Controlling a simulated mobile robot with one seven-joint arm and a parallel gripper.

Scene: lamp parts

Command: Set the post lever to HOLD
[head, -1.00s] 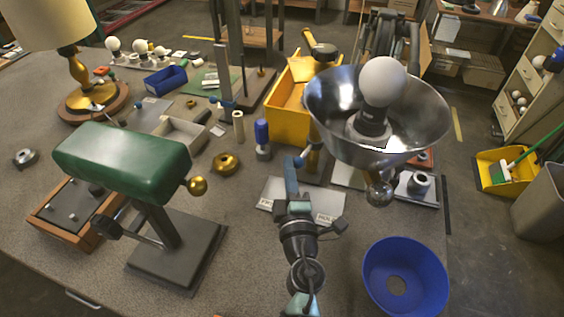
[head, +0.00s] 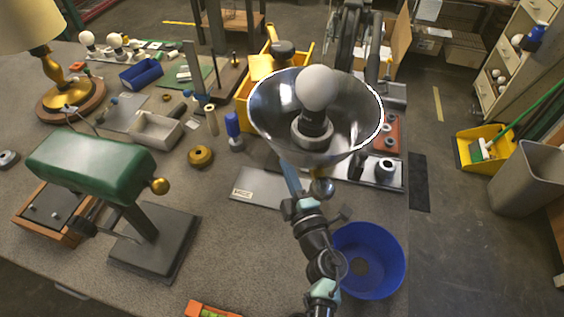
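The metal reflector lamp (head: 270,125) with a white bulb (head: 316,88) stands at the middle right in the head view, its bowl facing up. A pale grey plate (head: 262,196) with a small label, too small to read surely, lies below the bowl. I cannot make out the post lever or its setting; the bowl and my arm cover much of that area. My arm rises from the bottom of the view toward the bowl's underside. My gripper is hidden behind the bowl.
A blue bowl-shaped shade (head: 385,285) sits right of my arm. A green-shaded lamp (head: 95,165) stands at the left. A brass ring (head: 201,157) and a blue-handled tool (head: 232,125) are on the bench (head: 235,255). The bench's front middle is mostly clear.

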